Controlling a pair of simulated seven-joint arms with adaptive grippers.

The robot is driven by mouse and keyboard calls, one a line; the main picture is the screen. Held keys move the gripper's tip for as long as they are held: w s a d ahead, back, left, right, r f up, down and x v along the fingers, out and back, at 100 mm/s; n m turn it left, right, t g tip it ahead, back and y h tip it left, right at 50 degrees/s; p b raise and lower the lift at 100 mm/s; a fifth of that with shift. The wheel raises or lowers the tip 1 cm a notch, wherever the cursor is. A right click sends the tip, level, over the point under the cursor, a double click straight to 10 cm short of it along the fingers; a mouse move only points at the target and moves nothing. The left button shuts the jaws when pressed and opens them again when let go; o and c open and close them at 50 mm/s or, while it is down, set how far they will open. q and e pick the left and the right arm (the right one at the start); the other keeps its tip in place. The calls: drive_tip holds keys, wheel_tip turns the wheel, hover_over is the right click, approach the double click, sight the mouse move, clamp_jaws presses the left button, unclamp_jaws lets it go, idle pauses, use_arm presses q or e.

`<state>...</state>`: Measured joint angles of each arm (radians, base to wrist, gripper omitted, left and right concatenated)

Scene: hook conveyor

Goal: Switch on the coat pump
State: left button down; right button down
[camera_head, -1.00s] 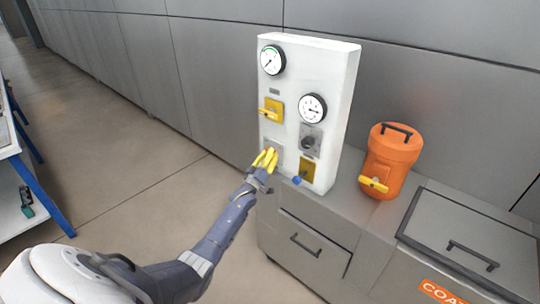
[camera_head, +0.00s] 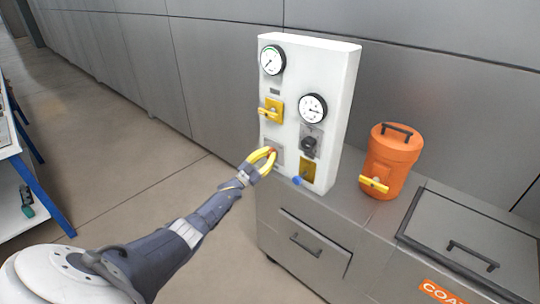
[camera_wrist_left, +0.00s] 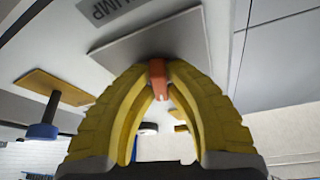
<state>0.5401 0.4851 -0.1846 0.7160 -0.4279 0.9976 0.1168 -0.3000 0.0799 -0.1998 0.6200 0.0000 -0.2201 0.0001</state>
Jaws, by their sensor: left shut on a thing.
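The white control panel (camera_head: 339,112) stands upright on a grey cabinet. A small red-orange switch lever (camera_wrist_left: 158,76) sticks out from a grey plate (camera_wrist_left: 165,38) under a label ending in "UMP" (camera_wrist_left: 110,12) in the left wrist view. The grey plate also shows low on the panel's left side in the head view (camera_head: 279,147). My left gripper (camera_head: 272,152) has yellow fingers, with the tips shut on the switch lever in the left wrist view (camera_wrist_left: 160,70). The fingers hide part of the lever. My right gripper is not in view.
The panel carries two gauges (camera_head: 272,60), a yellow-handled valve (camera_head: 271,110), a dark knob (camera_head: 310,146) and a yellow plate (camera_head: 307,168) with a blue knob (camera_head: 297,180). An orange drum (camera_head: 393,158) stands right of the panel. Floor left of the cabinet is clear.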

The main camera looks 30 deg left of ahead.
use_arm(q)
drive_tip(key=m+g+h, duration=0.1)
drive_tip(key=m, duration=0.2)
drive_tip(key=m+g+h, duration=0.1)
drive_tip(key=m, duration=0.2)
drive_tip(key=shift+r+m+h, duration=0.1)
drive_tip(key=shift+m+h, duration=0.3)
drive_tip(key=shift+m+g, duration=0.3)
drive_tip(key=shift+m, duration=0.1)
drive_tip(key=c, duration=1.4)
unclamp_jaws()
drive_tip(key=v, duration=1.2)
